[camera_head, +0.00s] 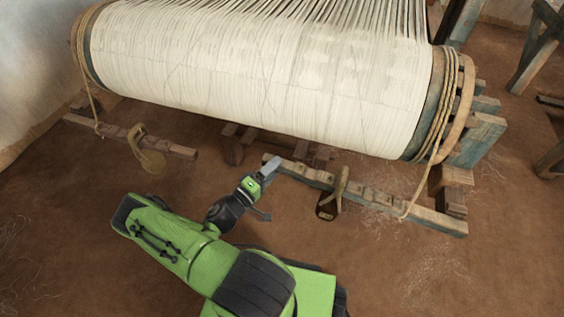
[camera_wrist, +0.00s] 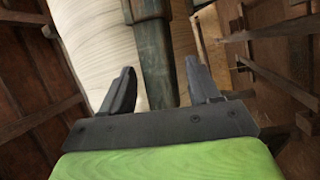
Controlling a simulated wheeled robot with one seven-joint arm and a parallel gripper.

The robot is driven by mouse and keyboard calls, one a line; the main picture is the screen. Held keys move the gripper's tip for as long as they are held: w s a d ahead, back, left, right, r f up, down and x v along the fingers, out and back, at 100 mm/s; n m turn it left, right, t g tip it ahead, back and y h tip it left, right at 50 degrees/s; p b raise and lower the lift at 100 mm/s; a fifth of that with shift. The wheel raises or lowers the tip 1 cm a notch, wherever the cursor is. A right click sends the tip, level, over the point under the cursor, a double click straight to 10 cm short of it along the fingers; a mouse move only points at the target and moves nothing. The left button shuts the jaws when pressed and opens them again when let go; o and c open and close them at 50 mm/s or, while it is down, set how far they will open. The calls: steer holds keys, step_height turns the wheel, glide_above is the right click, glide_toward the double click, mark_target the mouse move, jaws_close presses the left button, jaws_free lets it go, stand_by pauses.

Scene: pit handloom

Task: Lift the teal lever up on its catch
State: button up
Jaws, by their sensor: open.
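A long wooden bar with worn teal paint (camera_head: 301,174) lies low in front of the cloth roll in the head view; it appears to be the teal lever. My gripper (camera_head: 271,166) is at its left end, and I cannot tell if they touch. In the wrist view my gripper (camera_wrist: 160,72) is open, with its two dark fingers apart. A worn teal bar (camera_wrist: 158,50) shows in the gap between the fingers, and nothing is visibly clamped. I cannot make out the catch.
The large cloth roll (camera_head: 260,70) spans the loom above and behind my gripper. A second low bar (camera_head: 170,146) with a rope lies at left. A hooked wooden piece (camera_head: 341,188) stands on the right bar. Bare earth floor (camera_head: 420,275) is clear at front right.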

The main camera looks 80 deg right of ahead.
steer(key=x, duration=0.4)
steer(key=shift+d+b, duration=0.1)
steer(key=shift+b, duration=0.2)
jaws_close()
